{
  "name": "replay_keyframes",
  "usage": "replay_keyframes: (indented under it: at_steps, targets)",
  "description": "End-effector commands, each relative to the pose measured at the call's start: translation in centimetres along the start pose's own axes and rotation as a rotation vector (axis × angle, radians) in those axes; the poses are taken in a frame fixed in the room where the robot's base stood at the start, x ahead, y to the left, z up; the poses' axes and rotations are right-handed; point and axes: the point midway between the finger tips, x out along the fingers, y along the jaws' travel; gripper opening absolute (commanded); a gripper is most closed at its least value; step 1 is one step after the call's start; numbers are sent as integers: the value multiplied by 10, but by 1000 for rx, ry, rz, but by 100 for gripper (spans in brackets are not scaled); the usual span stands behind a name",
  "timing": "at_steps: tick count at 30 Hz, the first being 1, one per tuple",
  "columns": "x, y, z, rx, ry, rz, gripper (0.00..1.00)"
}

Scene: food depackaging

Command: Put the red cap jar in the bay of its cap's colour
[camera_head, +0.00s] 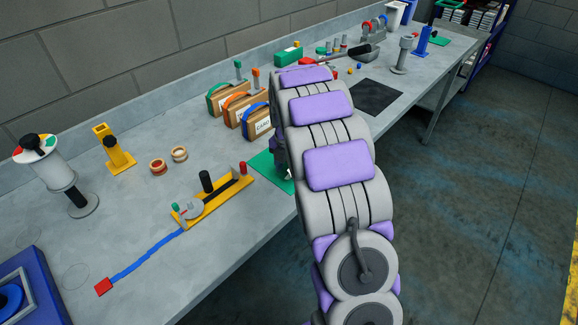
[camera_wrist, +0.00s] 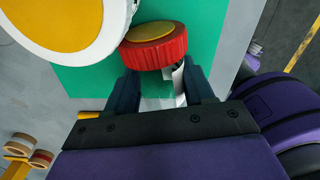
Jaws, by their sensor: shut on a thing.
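The red cap jar (camera_wrist: 155,55) is in the wrist view, with a ribbed red cap and a yellow disc on top. Its body looks clear, with a white strip, and is partly hidden by my gripper. My gripper (camera_wrist: 161,88) is shut on the jar just below the cap, over the green mat (camera_wrist: 215,20). Whether the jar touches the mat is unclear. In the head view the mat (camera_head: 265,167) shows beside my arm, which hides the jar. I cannot make out a red bay for certain in either view.
A large white round thing with a yellow disc (camera_wrist: 65,22) is close to the jar. Three cases with green, orange and blue handles (camera_head: 240,108) stand behind the mat. A yellow fixture (camera_head: 215,200) lies left of it. A dark mat (camera_head: 376,97) lies farther right, bare.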

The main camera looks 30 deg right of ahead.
Motion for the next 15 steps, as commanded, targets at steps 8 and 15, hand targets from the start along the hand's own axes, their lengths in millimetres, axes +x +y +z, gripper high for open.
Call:
replay_keyframes:
  at_steps: [8, 15]
  targets:
    - [-26, -14, -27, -1, 0, 3, 17]
    - [-51, -34, -70, -2, -3, 6, 17]
